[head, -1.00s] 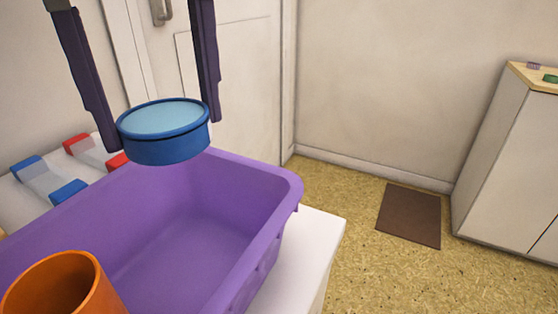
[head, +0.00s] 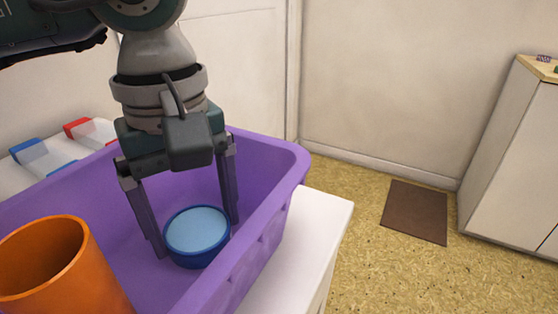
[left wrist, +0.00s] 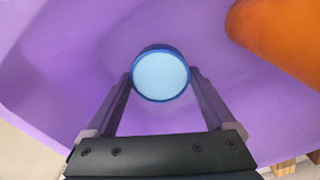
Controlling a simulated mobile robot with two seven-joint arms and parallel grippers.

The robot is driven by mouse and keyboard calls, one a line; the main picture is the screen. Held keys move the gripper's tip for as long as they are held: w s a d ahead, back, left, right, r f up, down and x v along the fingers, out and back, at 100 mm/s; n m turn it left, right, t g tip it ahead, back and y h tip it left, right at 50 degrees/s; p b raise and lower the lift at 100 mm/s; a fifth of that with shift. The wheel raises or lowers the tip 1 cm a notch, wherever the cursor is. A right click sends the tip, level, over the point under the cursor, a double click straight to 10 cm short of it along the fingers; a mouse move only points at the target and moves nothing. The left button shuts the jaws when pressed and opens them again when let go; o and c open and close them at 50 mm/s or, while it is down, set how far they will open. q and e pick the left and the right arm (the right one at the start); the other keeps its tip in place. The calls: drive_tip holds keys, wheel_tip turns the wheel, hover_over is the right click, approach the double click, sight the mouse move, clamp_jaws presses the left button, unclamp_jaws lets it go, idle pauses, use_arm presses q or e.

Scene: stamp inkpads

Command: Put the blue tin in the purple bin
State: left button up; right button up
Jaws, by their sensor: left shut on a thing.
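The blue tin (head: 197,236) is a short round tin with a light blue top. It is down inside the purple bin (head: 275,216), near the bin's right wall. My left gripper (head: 197,240) reaches down into the bin and is shut on the tin, with a finger on either side. In the left wrist view the tin (left wrist: 160,75) sits between the two fingertips (left wrist: 160,80), with the purple bin (left wrist: 60,60) around it. I cannot tell whether the tin touches the bin floor. My right gripper is not in view.
An orange cup (head: 60,265) stands at the lower left of the bin and also shows in the left wrist view (left wrist: 285,35). Stamp inkpads with blue and red ends (head: 40,157) lie behind the bin. A white table edge (head: 310,235) is at the right.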

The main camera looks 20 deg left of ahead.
sight(197, 227)
use_arm(q)
drive_tip(key=shift+f+b, duration=0.2)
drive_tip(key=shift+b, duration=0.1)
drive_tip(key=o, duration=1.4)
drive_tip(key=shift+r, duration=0.1)
drive_tip(key=shift+r+p, duration=0.25)
drive_tip(key=shift+p, duration=0.1)
wheel_tip(197, 227, up, 12)
drive_tip(key=shift+f+p, duration=0.1)
drive_tip(key=shift+p, duration=1)
